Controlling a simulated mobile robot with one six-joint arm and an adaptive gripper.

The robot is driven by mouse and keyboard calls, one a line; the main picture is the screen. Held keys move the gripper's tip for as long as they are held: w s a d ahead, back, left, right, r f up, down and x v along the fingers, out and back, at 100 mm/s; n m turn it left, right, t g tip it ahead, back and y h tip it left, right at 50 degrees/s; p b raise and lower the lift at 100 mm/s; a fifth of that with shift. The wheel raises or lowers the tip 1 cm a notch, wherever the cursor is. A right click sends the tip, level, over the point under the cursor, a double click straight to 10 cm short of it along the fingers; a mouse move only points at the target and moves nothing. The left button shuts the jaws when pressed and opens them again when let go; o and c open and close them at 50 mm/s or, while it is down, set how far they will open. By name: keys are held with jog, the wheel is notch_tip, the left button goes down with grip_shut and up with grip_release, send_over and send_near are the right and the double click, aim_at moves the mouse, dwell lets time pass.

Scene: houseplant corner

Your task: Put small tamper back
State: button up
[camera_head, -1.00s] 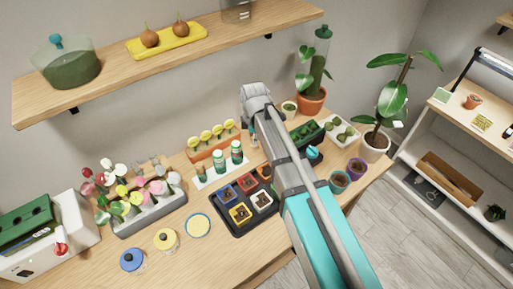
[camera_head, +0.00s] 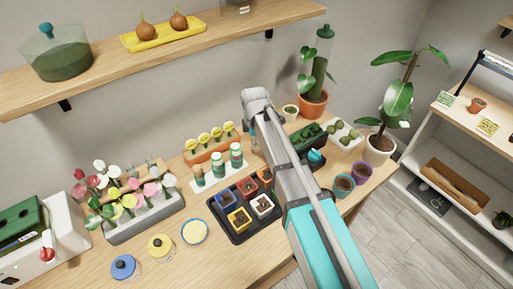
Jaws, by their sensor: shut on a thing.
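My arm reaches from the bottom right across the table. My gripper (camera_head: 253,141) hangs at its far end, mostly hidden behind my own arm links. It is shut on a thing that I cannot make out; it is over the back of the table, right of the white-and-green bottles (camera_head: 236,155). I cannot pick out the small tamper for certain. On the front left of the table are a blue round piece with a dark knob (camera_head: 123,267), a yellow one with a dark knob (camera_head: 160,247) and a flat cream disc with a blue rim (camera_head: 195,232).
A black tray (camera_head: 238,240) holds several small coloured pots, partly behind my arm. An orange rack with yellow round tags (camera_head: 210,150) and a grey flower holder (camera_head: 145,225) stand left. Teal and purple pots (camera_head: 345,184) stand right. A wooden shelf (camera_head: 200,40) hangs above the table.

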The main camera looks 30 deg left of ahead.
jog(key=shift+w+a+f+b, duration=0.2)
jog(key=shift+w+f+b, duration=0.25)
jog(key=shift+f+b, duration=1.6)
jog(key=shift+f, duration=0.1)
jog(key=o, duration=1.1)
jog(key=shift+c, duration=0.2)
notch_tip(320, 180, up, 12)
jog(key=p, duration=1.2)
